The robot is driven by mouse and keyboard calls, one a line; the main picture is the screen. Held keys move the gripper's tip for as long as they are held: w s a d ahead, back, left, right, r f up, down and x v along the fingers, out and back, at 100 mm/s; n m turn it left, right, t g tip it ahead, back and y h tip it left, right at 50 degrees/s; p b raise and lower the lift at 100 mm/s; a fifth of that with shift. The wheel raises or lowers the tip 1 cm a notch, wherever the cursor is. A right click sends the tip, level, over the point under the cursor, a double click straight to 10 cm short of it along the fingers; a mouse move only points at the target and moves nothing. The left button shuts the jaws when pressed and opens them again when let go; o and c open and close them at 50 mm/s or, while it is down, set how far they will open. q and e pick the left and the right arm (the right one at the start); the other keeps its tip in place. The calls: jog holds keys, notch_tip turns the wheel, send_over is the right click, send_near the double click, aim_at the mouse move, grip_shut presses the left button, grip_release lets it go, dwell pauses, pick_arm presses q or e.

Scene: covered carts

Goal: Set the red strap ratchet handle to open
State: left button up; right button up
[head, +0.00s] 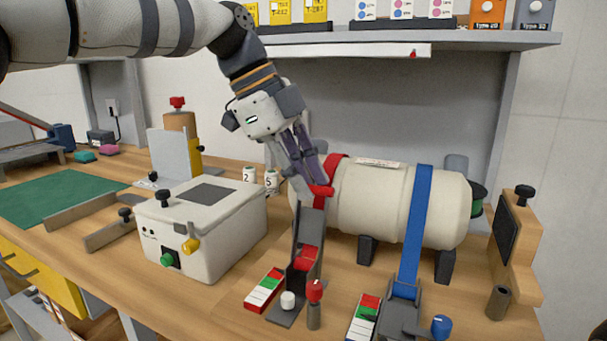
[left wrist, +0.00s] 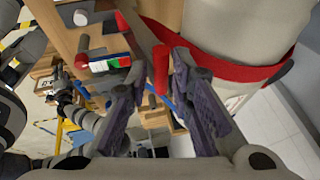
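The red strap (head: 336,162) runs over the left end of a cream cylinder (head: 375,205); it also shows in the left wrist view (left wrist: 240,72). Its ratchet has a grey lever (head: 311,222) standing steeply up from a base on the table, with a red grip (head: 321,191) at its top. My left gripper (head: 313,172) points down at this grip. In the left wrist view its two fingers (left wrist: 158,112) are apart, with red between them; I cannot tell whether they touch it.
A blue strap (head: 418,220) with its ratchet (head: 402,312) is to the right. A white box (head: 200,230) with knobs stands left. A red-topped post (head: 314,298) and a coloured strip (head: 264,290) are close to the red ratchet's base. A shelf (head: 400,38) hangs above.

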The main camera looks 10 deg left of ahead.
pick_arm(q)
jog(key=v, duration=1.2)
jog(key=shift+w, duration=0.1)
